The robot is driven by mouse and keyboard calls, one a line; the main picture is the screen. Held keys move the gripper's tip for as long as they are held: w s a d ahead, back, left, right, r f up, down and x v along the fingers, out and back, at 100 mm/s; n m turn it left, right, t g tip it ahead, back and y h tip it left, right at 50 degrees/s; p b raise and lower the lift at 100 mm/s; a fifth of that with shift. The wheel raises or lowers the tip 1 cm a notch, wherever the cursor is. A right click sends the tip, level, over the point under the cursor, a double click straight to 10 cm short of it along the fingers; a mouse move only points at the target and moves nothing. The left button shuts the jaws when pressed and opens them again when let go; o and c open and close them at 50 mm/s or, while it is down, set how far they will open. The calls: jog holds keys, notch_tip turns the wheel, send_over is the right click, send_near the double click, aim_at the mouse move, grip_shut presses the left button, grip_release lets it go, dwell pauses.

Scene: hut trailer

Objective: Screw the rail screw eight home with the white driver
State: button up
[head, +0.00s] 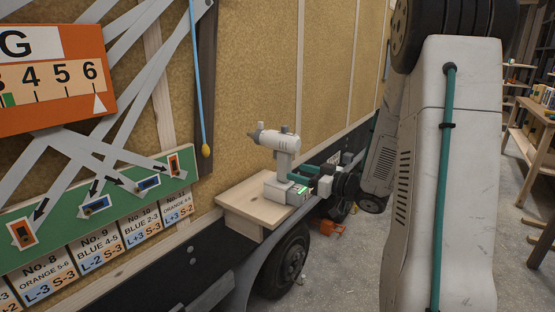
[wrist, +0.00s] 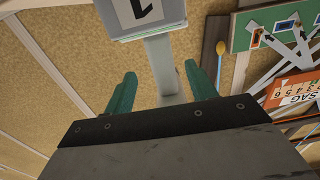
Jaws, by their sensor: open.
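The white driver (head: 281,144) stands upright on a wooden shelf (head: 240,208), its dark tip pointing left and its block-like base on the boards. My gripper (head: 301,184) is low at the driver's right side, with its green fingers close to the handle. In the wrist view my gripper (wrist: 160,74) is open, with one finger on each side of the driver's pale handle (wrist: 162,65) and gaps showing. The green rail (head: 70,222) runs along the wall at left. An orange fitting (head: 21,232) sits above the No. 8 card (head: 47,270); its screw is too small to make out.
Cards for several numbered places line the rail's lower edge. An orange gauge board (head: 50,75) and grey crossed straps are above it. A blue cord with a yellow end (head: 206,150) hangs left of the driver. A wheel (head: 284,262) is below the shelf.

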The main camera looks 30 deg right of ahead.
aim_at(280, 166)
jog(key=x, duration=0.7)
jog(key=shift+w+a+r, duration=0.1)
jog(key=shift+w+a, duration=0.05)
jog(key=shift+w, duration=0.05)
jog(key=shift+c, duration=0.3)
jog(key=shift+r, duration=0.1)
grip_shut()
